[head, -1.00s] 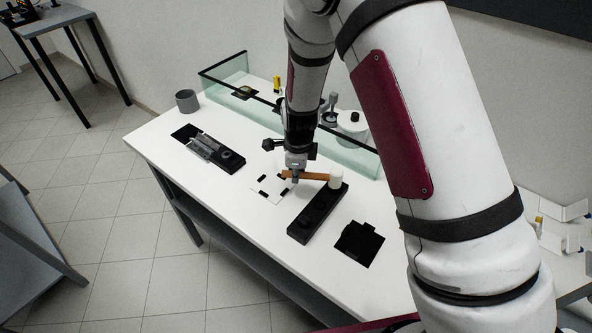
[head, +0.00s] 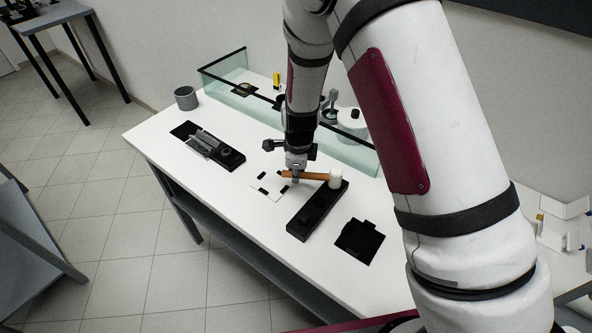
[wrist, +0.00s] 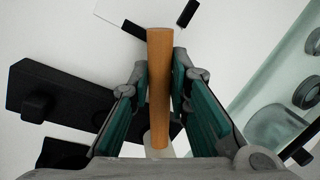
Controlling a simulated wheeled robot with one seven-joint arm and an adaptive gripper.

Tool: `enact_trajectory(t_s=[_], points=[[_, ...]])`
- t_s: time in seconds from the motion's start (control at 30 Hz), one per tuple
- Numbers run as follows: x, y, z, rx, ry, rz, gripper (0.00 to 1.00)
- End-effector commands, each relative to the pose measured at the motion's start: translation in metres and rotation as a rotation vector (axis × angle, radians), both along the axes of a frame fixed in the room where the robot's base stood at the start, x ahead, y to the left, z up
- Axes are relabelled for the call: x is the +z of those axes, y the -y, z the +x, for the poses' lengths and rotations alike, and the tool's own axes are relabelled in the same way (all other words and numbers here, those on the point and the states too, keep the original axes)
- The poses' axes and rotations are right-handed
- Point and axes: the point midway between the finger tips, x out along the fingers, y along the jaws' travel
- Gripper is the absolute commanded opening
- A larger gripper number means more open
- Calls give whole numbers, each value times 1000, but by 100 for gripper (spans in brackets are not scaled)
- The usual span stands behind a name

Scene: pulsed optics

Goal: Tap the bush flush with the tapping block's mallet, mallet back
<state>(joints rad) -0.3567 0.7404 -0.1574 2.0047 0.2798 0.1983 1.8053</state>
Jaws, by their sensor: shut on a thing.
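The mallet has an orange-brown handle (head: 310,176) and a white head (head: 336,178). My gripper (head: 293,177) is shut on the handle; in the wrist view the teal finger pads (wrist: 160,95) stand on both sides of the handle (wrist: 160,80). The mallet is held roughly level, with its head at the far right end of the black tapping block (head: 306,217). I cannot tell whether the head touches the block. The block also shows in the wrist view (wrist: 75,93), with a dark raised round piece (wrist: 36,107) on it. I cannot make out for sure which piece is the bush.
A white sheet with black marks (head: 267,187) lies left of the block. A black fixture with grey parts (head: 215,150) and a grey cup (head: 186,98) are further left. A black mat (head: 359,242) lies right. A glass-walled enclosure (head: 350,150) bounds the table's back.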

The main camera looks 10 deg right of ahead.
Motion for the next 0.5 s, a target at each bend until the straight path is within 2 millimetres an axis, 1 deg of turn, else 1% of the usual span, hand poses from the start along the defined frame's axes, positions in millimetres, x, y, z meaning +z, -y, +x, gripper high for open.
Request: enact_trajectory(t_s=[0.1, 0.3, 0.33, 0.37, 0.4, 0.43, 0.5], points=[[-1, 0, 0, 0, 0, 0, 0], [-11, 0, 1, -1, 0, 0, 0], [-11, 0, 1, -1, 1, 0, 19], [-10, 0, 1, -1, 1, 1, 26], [-10, 0, 1, -1, 1, 1, 35], [-10, 0, 1, -1, 1, 1, 41], [-10, 0, 0, -1, 1, 1, 41]])
